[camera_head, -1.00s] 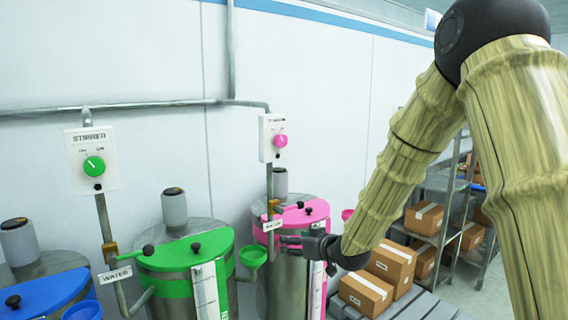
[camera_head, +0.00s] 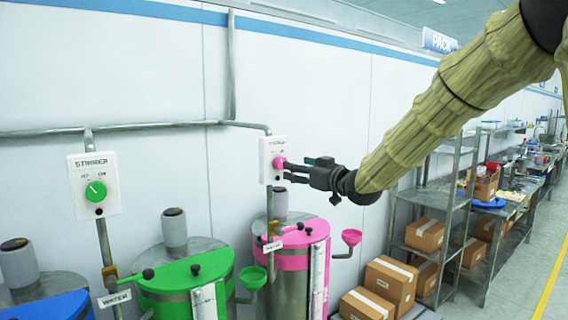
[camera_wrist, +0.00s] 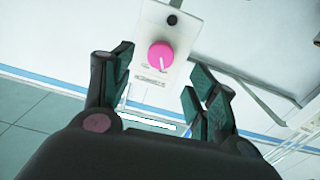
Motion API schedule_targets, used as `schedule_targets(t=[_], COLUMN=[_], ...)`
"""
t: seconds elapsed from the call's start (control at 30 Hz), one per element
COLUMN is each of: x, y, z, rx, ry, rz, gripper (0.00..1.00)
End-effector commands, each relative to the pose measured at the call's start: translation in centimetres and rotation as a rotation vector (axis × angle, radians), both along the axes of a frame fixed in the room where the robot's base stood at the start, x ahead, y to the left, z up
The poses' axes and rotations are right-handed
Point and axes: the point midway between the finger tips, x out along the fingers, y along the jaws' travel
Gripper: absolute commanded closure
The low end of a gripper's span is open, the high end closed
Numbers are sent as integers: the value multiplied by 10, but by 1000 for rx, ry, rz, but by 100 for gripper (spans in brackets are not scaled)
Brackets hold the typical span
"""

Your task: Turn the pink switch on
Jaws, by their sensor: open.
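The pink switch (camera_head: 280,162) is a round knob on a white wall box (camera_head: 270,150) above the pink-lidded drum. It also shows in the wrist view (camera_wrist: 161,56), where the box appears upside down and the knob bears a pale pointer line. My gripper (camera_head: 288,172) is beside the knob at its right in the head view, its fingers pointing at the box. In the wrist view my gripper (camera_wrist: 158,75) is open, with one finger to each side below the knob and nothing between them. I cannot tell whether a finger touches the knob. The small lettering is too blurred to read.
A green switch (camera_head: 95,191) sits on another box labelled STIRRER at the left. Below stand the pink-lidded drum (camera_head: 300,240) with a pink funnel (camera_head: 351,237) and the green-lidded drum (camera_head: 185,275). A shelf (camera_head: 435,200) with cartons stands at the right. A pipe runs along the wall.

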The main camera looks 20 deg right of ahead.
Motion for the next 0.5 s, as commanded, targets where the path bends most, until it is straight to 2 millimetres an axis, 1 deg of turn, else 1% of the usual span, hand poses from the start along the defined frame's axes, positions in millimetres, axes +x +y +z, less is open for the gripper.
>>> schedule_targets(t=[0.03,0.3,0.5], x=[7,40,59], y=[3,15,22], z=[1,1,1], rx=[-2,-2,-2], ry=[2,2,0], rz=[1,1,2], gripper=[42,42,42])
